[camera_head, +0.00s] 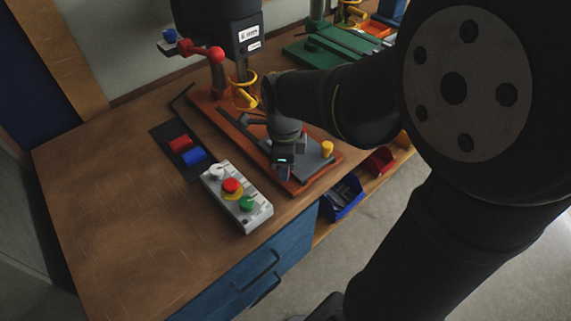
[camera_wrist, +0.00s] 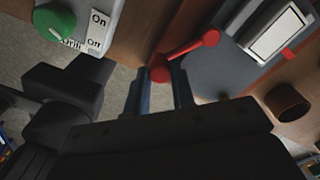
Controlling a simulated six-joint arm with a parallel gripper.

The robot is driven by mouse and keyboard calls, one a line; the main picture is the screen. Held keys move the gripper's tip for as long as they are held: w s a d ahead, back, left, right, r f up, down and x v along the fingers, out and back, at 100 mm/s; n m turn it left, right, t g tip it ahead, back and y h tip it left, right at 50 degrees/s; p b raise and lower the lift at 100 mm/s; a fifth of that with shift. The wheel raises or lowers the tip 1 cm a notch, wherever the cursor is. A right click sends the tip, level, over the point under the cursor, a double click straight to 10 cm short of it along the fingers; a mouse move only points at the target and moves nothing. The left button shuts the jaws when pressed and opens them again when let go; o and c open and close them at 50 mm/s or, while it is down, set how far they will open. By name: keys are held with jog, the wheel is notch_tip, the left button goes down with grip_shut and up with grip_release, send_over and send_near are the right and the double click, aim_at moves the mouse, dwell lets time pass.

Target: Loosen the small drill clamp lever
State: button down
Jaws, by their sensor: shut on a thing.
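The clamp lever (camera_wrist: 190,48) is a red bar with a round knob at its upper right end and a thicker red end at its lower left. It sits beside a grey plate in the wrist view. My gripper (camera_wrist: 162,82) has its two dark fingers on either side of the thicker end and is shut on it. In the head view my gripper (camera_head: 284,168) is low over the front of the small drill's orange-red base (camera_head: 308,182). It hides the lever there. The small drill (camera_head: 222,25) is dark, with a red feed handle (camera_head: 205,53).
A grey control box (camera_head: 236,197) with red and green buttons stands left of the base. Red and blue blocks (camera_head: 187,149) lie on a dark mat behind it. A yellow cylinder (camera_head: 327,148) stands close right of my gripper. The bench's left side is clear.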

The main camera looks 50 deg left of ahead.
jog(key=c, duration=1.2)
grip_release()
notch_tip(320, 180, up, 18)
jog(key=shift+f, duration=0.25)
jog(key=shift+f, duration=0.15)
notch_tip(320, 180, down, 17)
jog(key=shift+f, duration=0.1)
